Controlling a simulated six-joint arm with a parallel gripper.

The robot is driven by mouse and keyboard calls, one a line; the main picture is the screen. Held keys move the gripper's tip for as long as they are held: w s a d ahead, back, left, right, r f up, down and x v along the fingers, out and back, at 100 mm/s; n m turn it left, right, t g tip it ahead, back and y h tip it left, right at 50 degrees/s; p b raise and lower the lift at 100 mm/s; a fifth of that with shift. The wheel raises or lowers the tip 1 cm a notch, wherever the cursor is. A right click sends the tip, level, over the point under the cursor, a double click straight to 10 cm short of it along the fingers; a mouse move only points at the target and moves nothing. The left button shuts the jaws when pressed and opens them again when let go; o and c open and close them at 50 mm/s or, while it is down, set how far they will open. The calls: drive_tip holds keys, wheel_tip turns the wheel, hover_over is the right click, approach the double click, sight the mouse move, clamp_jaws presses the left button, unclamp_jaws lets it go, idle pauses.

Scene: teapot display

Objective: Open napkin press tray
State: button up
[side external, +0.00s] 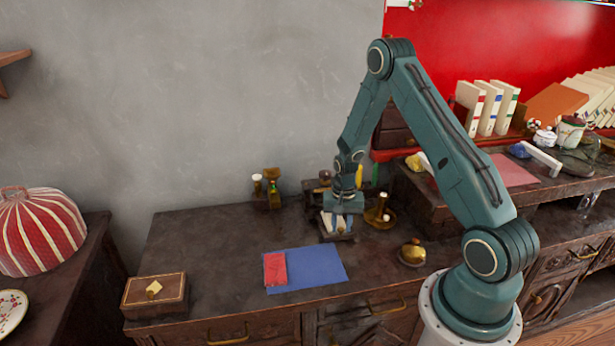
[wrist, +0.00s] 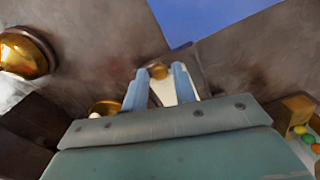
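The napkin press tray (side external: 339,237) is a small dark tray with white contents, at the back middle of the brown cabinet top. It also shows in the wrist view, where a white surface (wrist: 162,94) and a round brass knob (wrist: 158,71) appear between and just beyond my fingertips. My gripper (side external: 337,224) points down over the tray. In the wrist view my gripper (wrist: 160,70) has its two pale blue fingers apart, with visible gaps beside the knob. I cannot tell whether a finger touches the tray. The gripper body hides part of the tray.
A brass candlestick (side external: 381,214) stands close right of the tray. A brass-topped object (side external: 412,253) sits front right. A blue sheet (side external: 318,272) with a red piece (side external: 275,269) lies in front. A wooden box (side external: 155,294) stands front left. The top's left middle is clear.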

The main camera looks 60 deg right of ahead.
drive_tip(key=shift+r, duration=0.15)
wheel_tip(320, 180, up, 14)
drive_tip(key=shift+f, duration=0.25)
idle(0.5)
drive_tip(key=s+a+r+n+t, duration=0.1)
drive_tip(key=s+a+r+n, duration=0.15)
drive_tip(key=a+r, duration=0.45)
drive_tip(key=s+a+r+n+t, duration=0.1)
drive_tip(key=s+a+r+n, duration=0.15)
drive_tip(key=a+r, duration=0.55)
drive_tip(key=s+a+r+n+t, duration=0.1)
drive_tip(key=s+a+r+n, duration=0.2)
drive_tip(key=s, duration=0.4)
drive_tip(key=s+a+r+n+t, duration=0.2)
drive_tip(key=s+a+r+n, duration=0.2)
drive_tip(key=s, duration=0.2)
drive_tip(key=shift+s+a+r+t, duration=0.15)
drive_tip(key=shift+s+r+t, duration=0.15)
drive_tip(key=shift+s+r, duration=0.05)
